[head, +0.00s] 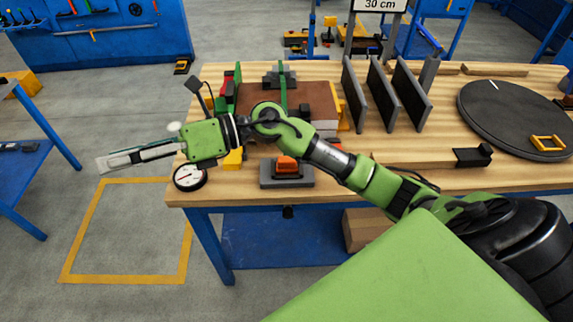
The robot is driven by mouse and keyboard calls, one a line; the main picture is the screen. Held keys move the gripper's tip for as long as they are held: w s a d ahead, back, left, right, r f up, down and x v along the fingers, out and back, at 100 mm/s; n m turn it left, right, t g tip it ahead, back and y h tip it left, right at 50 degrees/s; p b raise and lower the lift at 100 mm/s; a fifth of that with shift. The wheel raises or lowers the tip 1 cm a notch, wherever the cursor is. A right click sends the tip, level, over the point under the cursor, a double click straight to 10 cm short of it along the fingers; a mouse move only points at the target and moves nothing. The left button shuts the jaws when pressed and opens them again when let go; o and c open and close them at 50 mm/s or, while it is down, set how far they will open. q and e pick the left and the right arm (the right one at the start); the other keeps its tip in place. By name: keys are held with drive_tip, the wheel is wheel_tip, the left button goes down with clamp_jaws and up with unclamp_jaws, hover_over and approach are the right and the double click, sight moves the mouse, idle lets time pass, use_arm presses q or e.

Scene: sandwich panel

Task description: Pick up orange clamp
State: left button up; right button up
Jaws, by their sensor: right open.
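An orange piece (288,164), which looks like the orange clamp, sits on a grey block (287,181) near the front edge of the wooden workbench (390,180). My right arm reaches across the bench from the right, passing behind and right of this piece. My right gripper (108,161) is open and empty, pointing left beyond the bench's left edge, over the floor and well left of the orange piece. My left gripper is not in view.
A dial gauge (189,177) stands at the bench's front left corner. A brown panel (325,95) with clamps around it lies behind my arm. Upright dark plates (383,90) and a black disc (500,110) with a yellow frame (548,143) are to the right.

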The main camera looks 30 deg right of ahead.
drive_tip(key=w+d+f+n+g+h, duration=0.1)
drive_tip(key=d+f+n+g+h, duration=0.25)
drive_tip(key=d+f+h, duration=0.35)
drive_tip(key=h+p, duration=0.2)
drive_tip(key=h, duration=0.8)
hover_over(287, 158)
drive_tip(key=shift+n+g, duration=0.25)
drive_tip(key=shift+g, duration=0.2)
wheel_tip(287, 158, down, 11)
drive_tip(key=shift+r, duration=0.2)
drive_tip(key=shift+f, duration=0.3)
drive_tip(key=shift+s+a+f+p, duration=0.1)
drive_tip(key=shift+f+p, duration=0.25)
drive_tip(key=shift+f, duration=0.25)
wheel_tip(287, 158, down, 4)
drive_tip(key=shift+r+p, duration=0.2)
drive_tip(key=shift+p, duration=0.55)
drive_tip(key=shift+f, duration=0.35)
drive_tip(key=c, duration=1.2)
